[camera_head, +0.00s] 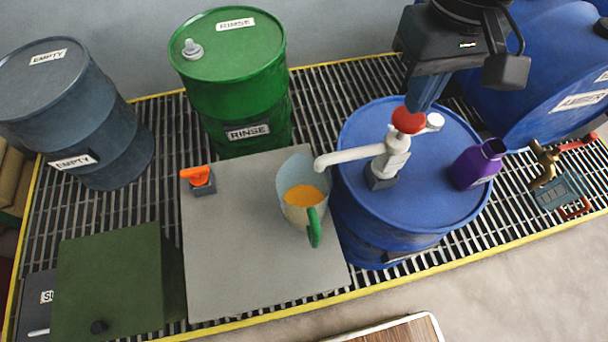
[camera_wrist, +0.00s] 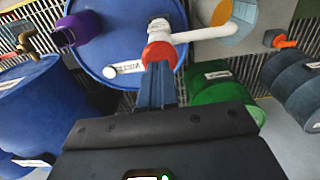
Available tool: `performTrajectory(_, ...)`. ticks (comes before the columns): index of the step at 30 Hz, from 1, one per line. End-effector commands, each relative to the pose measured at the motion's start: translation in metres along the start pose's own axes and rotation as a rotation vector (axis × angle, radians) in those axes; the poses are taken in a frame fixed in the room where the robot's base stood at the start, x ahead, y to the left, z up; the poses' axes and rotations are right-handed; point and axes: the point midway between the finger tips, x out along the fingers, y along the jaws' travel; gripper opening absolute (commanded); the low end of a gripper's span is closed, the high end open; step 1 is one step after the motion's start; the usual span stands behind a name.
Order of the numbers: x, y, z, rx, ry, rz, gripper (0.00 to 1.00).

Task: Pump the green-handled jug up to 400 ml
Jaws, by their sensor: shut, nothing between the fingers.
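The green-handled jug (camera_head: 303,190) stands on a grey board, with orange liquid in its lower part; I cannot read its level marks. Its green handle (camera_head: 314,228) faces the front. The white pump (camera_head: 390,158) stands on the blue drum (camera_head: 440,190), and its spout reaches left over the jug's rim. The pump has a red knob (camera_head: 408,120) on top; it also shows in the wrist view (camera_wrist: 158,54). My gripper (camera_head: 420,100) is shut with nothing between its fingers, pointing down with its tips at the red knob.
A purple bottle (camera_head: 478,165) stands on the drum, right of the pump. A green RINSE drum (camera_head: 235,90) and a grey-blue EMPTY drum (camera_head: 80,115) stand at the back left. An orange-handled item (camera_head: 199,178) sits on the grey board (camera_head: 235,270). A blue drum lies at right.

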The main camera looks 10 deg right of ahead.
Motion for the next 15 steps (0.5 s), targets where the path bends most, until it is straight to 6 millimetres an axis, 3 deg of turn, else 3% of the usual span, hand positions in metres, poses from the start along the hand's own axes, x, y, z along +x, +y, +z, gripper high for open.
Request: performTrajectory(15,0.017,0.0,0.0,0.0,0.0,-0.001,0.0)
